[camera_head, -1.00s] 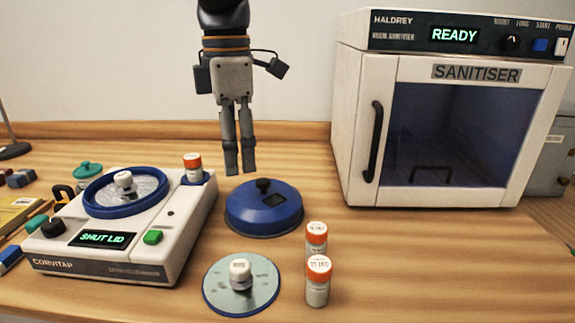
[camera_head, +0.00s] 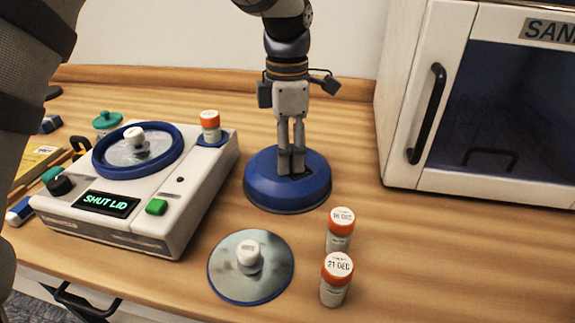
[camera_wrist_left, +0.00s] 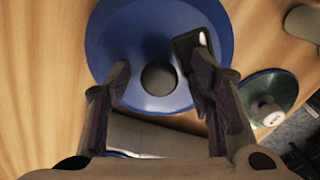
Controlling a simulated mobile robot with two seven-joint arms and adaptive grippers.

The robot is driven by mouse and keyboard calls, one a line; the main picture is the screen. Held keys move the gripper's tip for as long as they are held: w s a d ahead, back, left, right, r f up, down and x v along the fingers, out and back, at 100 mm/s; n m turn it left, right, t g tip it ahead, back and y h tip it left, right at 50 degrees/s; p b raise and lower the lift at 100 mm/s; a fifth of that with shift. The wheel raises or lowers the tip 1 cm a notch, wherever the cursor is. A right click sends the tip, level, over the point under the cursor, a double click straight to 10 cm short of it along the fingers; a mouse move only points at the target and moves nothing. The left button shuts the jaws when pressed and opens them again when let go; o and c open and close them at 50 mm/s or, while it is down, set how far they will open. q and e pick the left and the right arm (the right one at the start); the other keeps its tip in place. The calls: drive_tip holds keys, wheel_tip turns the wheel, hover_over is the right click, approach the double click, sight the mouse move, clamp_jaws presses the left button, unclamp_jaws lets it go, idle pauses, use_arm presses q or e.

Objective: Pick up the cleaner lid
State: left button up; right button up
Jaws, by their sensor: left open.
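The cleaner lid (camera_head: 262,188) is a blue dome with a dark round knob and a small dark window, resting on the wooden table. In the left wrist view the lid (camera_wrist_left: 108,45) fills the upper middle, with its knob (camera_wrist_left: 158,78) showing between my fingers. My left gripper (camera_head: 291,167) points straight down over the middle of the lid, open, with its fingertips on either side of the knob; in the head view the fingers hide the knob. I cannot tell whether the fingers touch it. My right gripper is not in view.
The white machine (camera_head: 165,215) reading "SHUT LID" stands left of the lid. A clear disc lid (camera_head: 225,275) with a white knob lies in front. Two orange-capped vials (camera_head: 340,225) (camera_head: 335,288) stand front right. The sanitiser (camera_head: 425,60) stands at right, door shut.

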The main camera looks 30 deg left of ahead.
use_arm(q)
clamp_jaws()
idle(0.3)
